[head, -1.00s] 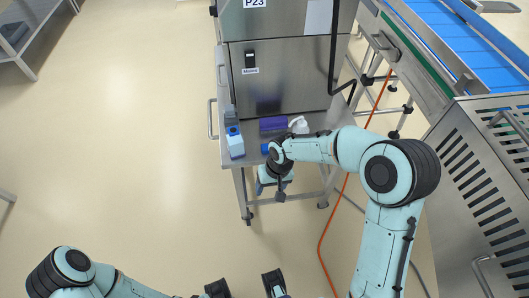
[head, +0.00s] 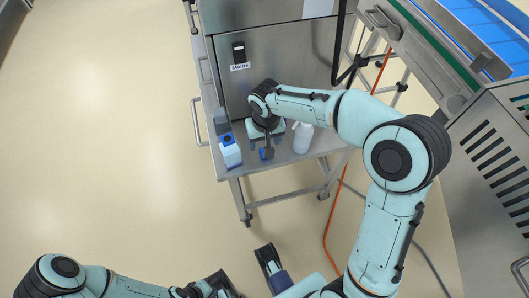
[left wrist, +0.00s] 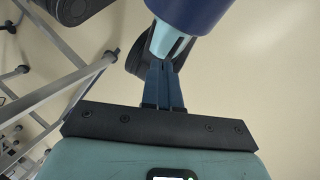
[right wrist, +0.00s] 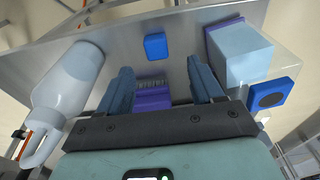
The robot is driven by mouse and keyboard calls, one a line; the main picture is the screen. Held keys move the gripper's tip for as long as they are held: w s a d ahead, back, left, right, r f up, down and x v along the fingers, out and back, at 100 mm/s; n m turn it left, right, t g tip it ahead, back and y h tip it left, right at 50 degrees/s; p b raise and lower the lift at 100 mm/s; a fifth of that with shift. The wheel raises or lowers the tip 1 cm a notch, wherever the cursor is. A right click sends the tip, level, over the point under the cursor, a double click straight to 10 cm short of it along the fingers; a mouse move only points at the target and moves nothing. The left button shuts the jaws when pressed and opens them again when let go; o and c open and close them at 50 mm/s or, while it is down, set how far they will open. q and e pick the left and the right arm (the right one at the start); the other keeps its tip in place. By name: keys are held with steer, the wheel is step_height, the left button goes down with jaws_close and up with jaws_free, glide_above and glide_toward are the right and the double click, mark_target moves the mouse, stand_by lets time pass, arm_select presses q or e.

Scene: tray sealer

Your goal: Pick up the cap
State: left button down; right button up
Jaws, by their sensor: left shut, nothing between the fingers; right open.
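A small blue block-like piece, seemingly the cap (right wrist: 155,46), lies on the steel table near its front edge. It also shows in the head view (head: 264,154), partly covered by my right gripper. My right gripper (right wrist: 157,78) is open and empty above the table. In the right wrist view the cap appears beyond the fingertips, roughly centred between them; no contact is visible. My left gripper (left wrist: 166,68) is shut and empty, away from the table over the floor.
A purple brush (right wrist: 152,98) lies between my right fingers in view. A white bottle (right wrist: 70,88) is on one side. A pale box-shaped container (right wrist: 242,55) and a blue piece with a dark disc (right wrist: 269,96) are on the other. The steel machine (head: 285,65) stands behind.

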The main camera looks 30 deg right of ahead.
steer(key=shift+w+d+f+b, duration=0.2)
steer(key=shift+f+b, duration=0.15)
steer(key=shift+f, duration=1.2)
steer(key=shift+w+d+f+b, duration=0.15)
steer(key=shift+f+b, duration=0.2)
steer(key=shift+f, duration=1.2)
arm_select(q)
steer(key=shift+w+a+f+t, duration=0.15)
steer(key=shift+w+a+f, duration=0.1)
steer(key=shift+w+f, duration=0.25)
steer(key=shift+w+a+f+t, duration=0.2)
steer(key=shift+w+f, duration=0.2)
steer(key=shift+w, duration=0.15)
arm_select(e)
steer(key=shift+s, duration=0.15)
steer(key=c, duration=1.1)
